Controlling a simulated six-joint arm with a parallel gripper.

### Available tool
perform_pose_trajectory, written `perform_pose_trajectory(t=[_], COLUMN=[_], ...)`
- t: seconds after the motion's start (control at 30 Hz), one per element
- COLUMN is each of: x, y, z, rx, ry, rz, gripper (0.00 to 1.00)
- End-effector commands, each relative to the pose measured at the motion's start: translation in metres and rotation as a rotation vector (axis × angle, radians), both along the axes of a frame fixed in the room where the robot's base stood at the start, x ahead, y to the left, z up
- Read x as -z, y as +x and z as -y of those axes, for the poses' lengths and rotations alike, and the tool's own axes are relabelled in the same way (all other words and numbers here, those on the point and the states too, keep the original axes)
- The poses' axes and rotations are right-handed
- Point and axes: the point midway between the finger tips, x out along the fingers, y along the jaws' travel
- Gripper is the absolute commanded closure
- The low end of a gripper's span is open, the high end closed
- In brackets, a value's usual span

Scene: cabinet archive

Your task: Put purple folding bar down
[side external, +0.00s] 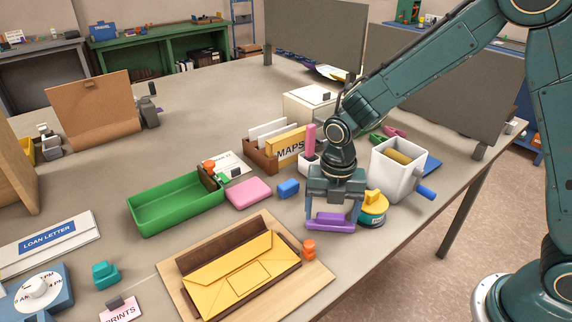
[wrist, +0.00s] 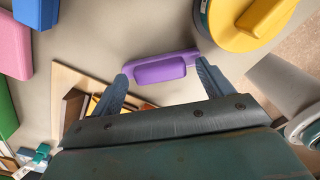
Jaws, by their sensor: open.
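The purple folding bar (side external: 330,224) is at the near right part of the table, right of the wooden board. It also shows in the wrist view (wrist: 160,70), lying lengthwise between my two fingers. My gripper (side external: 333,212) points down with one finger beside each end of the bar. It is open, and I see no clear grip on the bar. The bar looks level and at or very near the table top; its underside is hidden, so I cannot tell contact for certain.
A yellow-topped round item (side external: 373,208) stands close to the right of the bar. A wooden board (side external: 222,302) bears a yellow envelope (side external: 240,272), with an orange piece (side external: 309,250) at its edge. A blue block (side external: 288,188) and white bin (side external: 398,175) are behind.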

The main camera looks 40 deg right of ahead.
Motion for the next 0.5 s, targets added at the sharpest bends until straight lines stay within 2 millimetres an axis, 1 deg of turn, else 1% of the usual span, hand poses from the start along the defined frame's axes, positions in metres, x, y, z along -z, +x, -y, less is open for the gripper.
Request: perform_pose_trajectory(t=[0.17, 0.27, 0.37, 0.5], x=[-0.004, -0.011, -0.022, -0.041], y=[0.0, 0.0, 0.001, 0.001], z=[0.0, 0.0, 0.0, 0.0], rx=[0.0, 0.0, 0.0, 0.0], ry=[0.0, 0.0, 0.001, 0.001], rz=[0.001, 0.001, 0.004, 0.005], gripper=[0.21, 0.21, 0.21, 0.21])
